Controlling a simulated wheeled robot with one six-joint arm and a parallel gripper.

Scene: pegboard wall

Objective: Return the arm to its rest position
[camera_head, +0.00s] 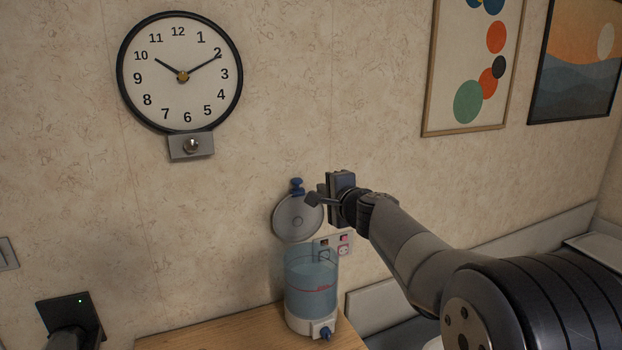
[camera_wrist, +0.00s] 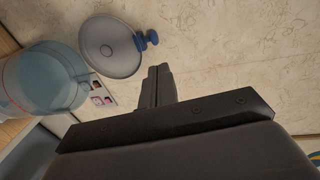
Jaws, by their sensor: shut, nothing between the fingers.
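My gripper (camera_head: 313,194) is at the end of my arm, which reaches in from the lower right of the head view. In the wrist view my gripper's fingers (camera_wrist: 158,78) are together with nothing between them. In the head view the gripper appears beside a round grey lid (camera_head: 297,218) with a blue knob, which stands raised above a clear water container (camera_head: 311,275). In the wrist view the lid (camera_wrist: 110,47) is left of the fingers, with a visible gap. The container (camera_wrist: 42,80) is at that view's left edge.
The container stands on a wooden table (camera_head: 240,330) against the wall. A wall outlet panel (camera_head: 343,250) is behind it. A clock (camera_head: 180,72) hangs upper left above a small metal bracket (camera_head: 191,146). Two framed pictures hang upper right.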

